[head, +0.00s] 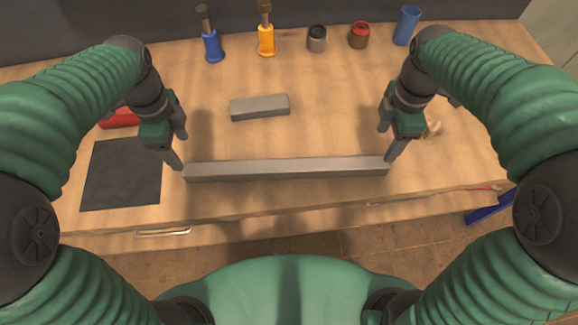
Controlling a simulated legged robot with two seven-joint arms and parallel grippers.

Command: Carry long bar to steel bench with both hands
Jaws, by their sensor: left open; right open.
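The long bar (286,170) is a grey rectangular bar lying level across the wooden bench near its front edge. My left gripper (180,152) is at the bar's left end, open, with a fingertip close to that end. My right gripper (388,145) is at the bar's right end, open, with a fingertip close to that end. I cannot tell whether the fingers touch the bar. No steel bench can be made out in this view.
The wooden bench (330,210) also holds a short grey block (260,107), a dark mat (122,173) and a red object (118,118). Along the back stand a blue-handled tool (212,47), an orange-handled tool (267,40), a grey jar (317,40), a red jar (359,36) and a blue cup (407,26).

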